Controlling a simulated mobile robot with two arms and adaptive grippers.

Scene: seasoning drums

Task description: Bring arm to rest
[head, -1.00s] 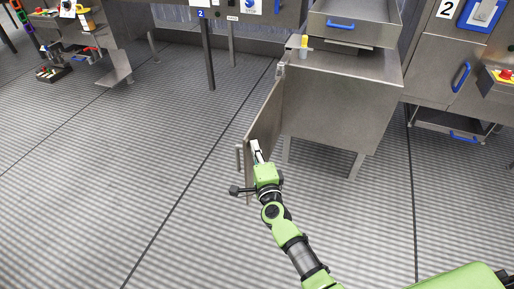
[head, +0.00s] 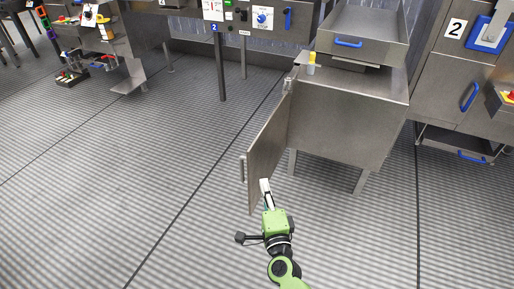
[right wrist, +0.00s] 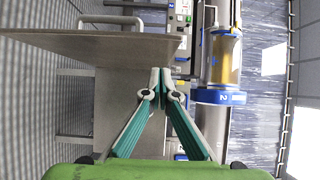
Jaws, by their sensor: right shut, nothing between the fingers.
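My right gripper (head: 265,187) is in front of the lower right part of an open metal door (head: 266,148) in the head view. I cannot tell whether it touches the door. In the right wrist view the two teal fingers (right wrist: 160,78) meet at their tips, shut and empty. A flat panel, likely the same door (right wrist: 90,45), lies to the upper left there. My green right forearm comes up from the bottom of the head view. My left gripper is not in view.
The metal cabinet (head: 345,125) behind the door carries a tray (head: 365,25) with a blue handle and a small yellow-topped item (head: 311,62). Another machine (head: 440,80) stands at the right.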

